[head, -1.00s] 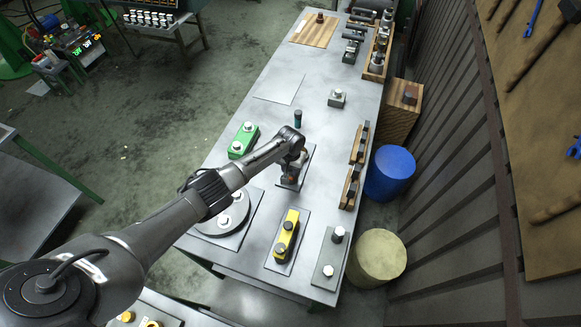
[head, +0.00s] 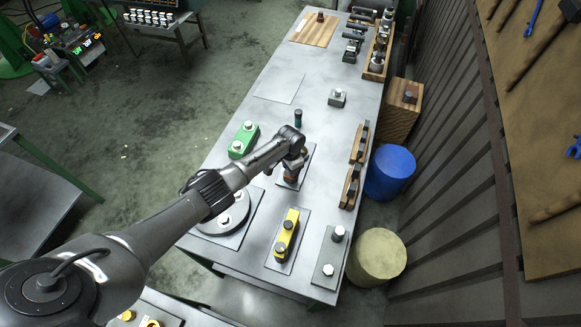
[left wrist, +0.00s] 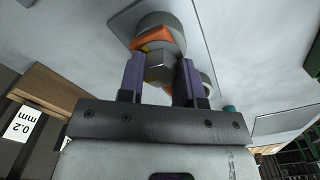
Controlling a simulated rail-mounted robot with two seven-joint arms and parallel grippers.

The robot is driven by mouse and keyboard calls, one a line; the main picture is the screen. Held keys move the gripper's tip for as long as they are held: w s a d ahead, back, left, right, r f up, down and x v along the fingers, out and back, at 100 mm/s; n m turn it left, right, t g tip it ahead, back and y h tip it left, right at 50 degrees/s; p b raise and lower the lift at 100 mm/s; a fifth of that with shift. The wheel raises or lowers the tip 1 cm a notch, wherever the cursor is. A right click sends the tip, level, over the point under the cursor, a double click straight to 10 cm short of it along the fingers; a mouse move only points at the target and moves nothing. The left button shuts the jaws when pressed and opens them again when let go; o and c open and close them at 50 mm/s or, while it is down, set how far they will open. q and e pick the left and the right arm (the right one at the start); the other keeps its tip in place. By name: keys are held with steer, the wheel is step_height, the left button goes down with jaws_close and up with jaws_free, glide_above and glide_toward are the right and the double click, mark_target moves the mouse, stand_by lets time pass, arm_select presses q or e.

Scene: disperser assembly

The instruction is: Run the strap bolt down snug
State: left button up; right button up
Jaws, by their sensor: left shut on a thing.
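My left gripper (head: 291,177) is over a small dark plate (head: 307,160) in the middle of the metal bench. In the left wrist view its two purple-grey fingers (left wrist: 161,82) are shut on a metal hex bolt head (left wrist: 160,68). An orange part (left wrist: 152,42), perhaps the strap, shows just beyond the bolt head, with a round grey metal part (left wrist: 160,22) behind it. In the head view my gripper and arm hide most of this assembly. The bolt's shank and any gap under its head are hidden. My right gripper is not in view.
A green block (head: 243,141), a yellow block (head: 286,235), a round grey flange (head: 228,217) and a grey plate with bolts (head: 328,262) stand around the arm. A small dark cylinder (head: 298,118) stands just behind. Wooden racks (head: 359,142) line the right edge.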

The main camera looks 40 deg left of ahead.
arm_select(q)
steer(key=shift+r, duration=0.1)
stand_by(0.4)
steer(key=o, duration=0.9)
steer(key=shift+r, duration=0.45)
steer(key=shift+r+p, duration=0.85)
steer(key=shift+r, duration=5.55)
